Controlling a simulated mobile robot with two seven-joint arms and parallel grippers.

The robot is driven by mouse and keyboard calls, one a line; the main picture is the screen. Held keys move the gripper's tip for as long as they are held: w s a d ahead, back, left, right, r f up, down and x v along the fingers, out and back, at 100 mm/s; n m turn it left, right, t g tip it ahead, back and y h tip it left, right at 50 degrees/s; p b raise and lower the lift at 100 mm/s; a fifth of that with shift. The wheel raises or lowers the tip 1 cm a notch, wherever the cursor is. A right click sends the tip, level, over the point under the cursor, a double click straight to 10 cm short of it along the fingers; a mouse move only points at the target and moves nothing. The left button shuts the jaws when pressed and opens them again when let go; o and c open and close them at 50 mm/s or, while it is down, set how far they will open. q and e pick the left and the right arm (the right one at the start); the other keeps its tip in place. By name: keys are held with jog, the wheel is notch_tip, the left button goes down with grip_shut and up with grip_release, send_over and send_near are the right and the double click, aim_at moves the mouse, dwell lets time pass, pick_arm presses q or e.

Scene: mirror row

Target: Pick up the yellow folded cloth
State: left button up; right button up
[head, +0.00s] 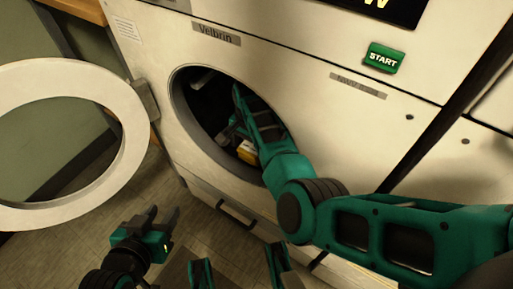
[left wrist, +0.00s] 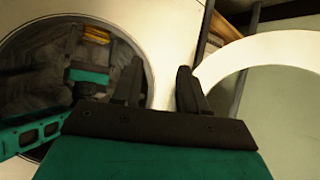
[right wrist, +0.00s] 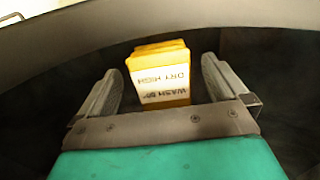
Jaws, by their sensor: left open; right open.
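The yellow folded cloth (right wrist: 160,75) with a white care label lies inside the dark drum of the washer. In the right wrist view it sits between the two spread fingers of my right gripper (right wrist: 162,66), with a gap on each side. In the head view only a small part of the cloth (head: 247,152) shows, beside my right gripper (head: 235,128), which reaches through the round opening. It also shows at the top of the drum in the left wrist view (left wrist: 97,34). My left gripper (head: 163,216) is open and empty, outside the washer, low in front of it.
The white washer (head: 300,100) has its round door (head: 70,205) swung open to the left. The opening's rim (head: 176,100) surrounds my right arm. A green START button (head: 384,58) is at upper right. Floor (head: 190,235) shows in front of the washer.

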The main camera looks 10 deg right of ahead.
notch_tip(320, 180, down, 2)
jog(key=shift+f+b, duration=0.1)
jog(key=shift+b, duration=0.25)
jog(key=shift+f, duration=0.15)
jog(key=shift+c, duration=0.4)
jog(key=c, duration=1)
pick_arm(q)
jog(key=shift+w+d, duration=0.25)
jog(key=shift+w, duration=0.1)
jog(key=shift+r, duration=0.1)
